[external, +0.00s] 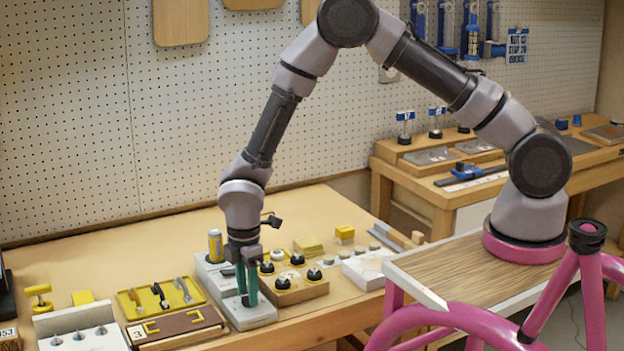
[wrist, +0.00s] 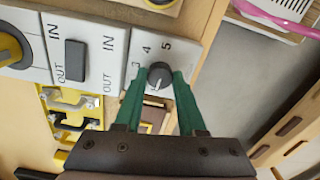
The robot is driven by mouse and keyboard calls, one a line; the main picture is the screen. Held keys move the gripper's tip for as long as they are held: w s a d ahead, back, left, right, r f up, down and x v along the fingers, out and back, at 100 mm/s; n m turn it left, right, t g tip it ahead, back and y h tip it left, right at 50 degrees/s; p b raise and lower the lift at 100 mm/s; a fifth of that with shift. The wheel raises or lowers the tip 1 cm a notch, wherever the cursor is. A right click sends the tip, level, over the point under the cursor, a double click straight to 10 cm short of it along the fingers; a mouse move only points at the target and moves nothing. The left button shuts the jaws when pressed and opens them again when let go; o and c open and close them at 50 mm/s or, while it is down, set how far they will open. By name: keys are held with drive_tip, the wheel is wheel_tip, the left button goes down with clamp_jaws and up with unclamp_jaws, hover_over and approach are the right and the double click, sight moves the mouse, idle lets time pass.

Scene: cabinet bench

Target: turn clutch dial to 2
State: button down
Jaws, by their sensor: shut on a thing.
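A black round dial (wrist: 160,76) with a pale pointer mark sits on a white panel (wrist: 185,28) in the wrist view. The numbers 3, 4 and 5 show around it; 2 is hidden, and no clutch label is readable. My gripper (wrist: 158,80) has its green fingers on either side of the dial and is shut on it. In the external view my gripper (external: 247,295) points straight down at the near end of the white panel (external: 255,318), and its fingers largely hide the dial.
A wooden block with several black knobs (external: 283,283) stands close right of my gripper. In the wrist view, a black switch (wrist: 75,60) marked IN and OUT is beside the dial.

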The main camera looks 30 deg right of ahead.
drive_tip(key=m, duration=0.4)
drive_tip(key=shift+m, duration=2.1)
drive_tip(key=c, duration=0.5)
unclamp_jaws()
drive_tip(key=shift+r, duration=0.15)
wheel_tip(320, 180, up, 11)
drive_tip(key=shift+f, duration=0.2)
